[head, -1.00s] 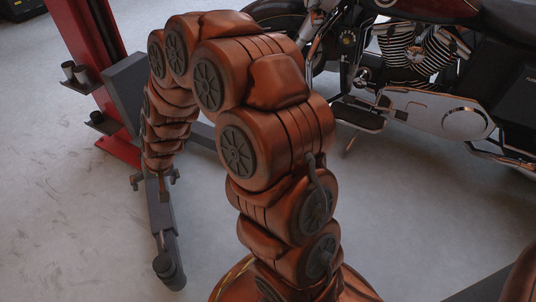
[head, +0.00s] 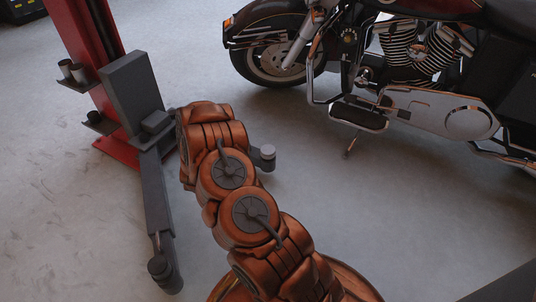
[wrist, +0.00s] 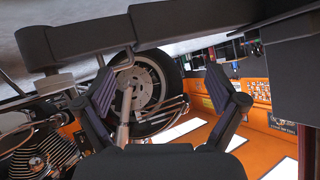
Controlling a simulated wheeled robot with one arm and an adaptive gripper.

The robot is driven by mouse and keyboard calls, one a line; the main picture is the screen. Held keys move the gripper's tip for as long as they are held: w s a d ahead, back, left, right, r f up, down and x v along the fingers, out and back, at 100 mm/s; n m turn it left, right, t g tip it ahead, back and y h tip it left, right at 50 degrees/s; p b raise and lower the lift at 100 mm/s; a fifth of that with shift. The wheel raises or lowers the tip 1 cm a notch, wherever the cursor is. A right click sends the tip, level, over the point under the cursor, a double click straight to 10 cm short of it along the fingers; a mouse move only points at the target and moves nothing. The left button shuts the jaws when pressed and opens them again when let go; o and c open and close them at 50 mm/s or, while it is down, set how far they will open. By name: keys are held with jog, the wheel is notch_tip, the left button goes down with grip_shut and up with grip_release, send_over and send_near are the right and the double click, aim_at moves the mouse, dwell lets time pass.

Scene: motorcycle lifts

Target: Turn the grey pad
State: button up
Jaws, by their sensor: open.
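A grey round pad (head: 264,153) stands at the end of a short lift arm, just right of my arm in the head view. In the wrist view, which is upside down, what looks like this pad (wrist: 38,50) is at the upper left, beyond and left of my gripper (wrist: 160,80). My gripper is open with nothing between its fingers. My own arm hides the gripper in the head view. A second, darker pad (head: 164,270) is at the end of the nearer lift arm (head: 156,205), left of my arm.
A red lift post (head: 93,50) with small cup holders and a grey carriage plate (head: 131,90) stands at the left. A motorcycle (head: 420,95) stands at the back right. The floor between is clear. An orange cabinet (wrist: 258,95) shows in the wrist view.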

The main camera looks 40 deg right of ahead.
jog(key=s+d+f+m+h+b, duration=0.1)
jog(key=s+d+f+h, duration=0.4)
jog(key=d, duration=0.4)
jog(key=h, duration=0.3)
send_near(268, 151)
jog(key=shift+g, duration=0.4)
jog(key=w+d, duration=0.1)
jog(key=w+d+f+b, duration=0.1)
jog(key=d, duration=0.1)
jog(key=shift+w+f, duration=0.15)
jog(key=shift+f, duration=0.1)
jog(key=b+x, duration=0.2)
jog(key=x, duration=0.3)
jog(key=shift+w+d, duration=0.1)
jog(key=shift+d, duration=0.25)
jog(key=shift+b+x, duration=0.3)
jog(key=shift+x, duration=0.6)
jog(key=shift+w+r, duration=0.1)
jog(key=shift+r, duration=0.05)
jog(key=shift+a, duration=0.1)
jog(key=c, duration=1.2)
jog(key=shift+o, duration=0.2)
jog(key=t+p, duration=0.1)
jog(key=p, duration=0.2)
jog(key=shift+r+n, duration=0.25)
jog(key=shift+n, duration=0.15)
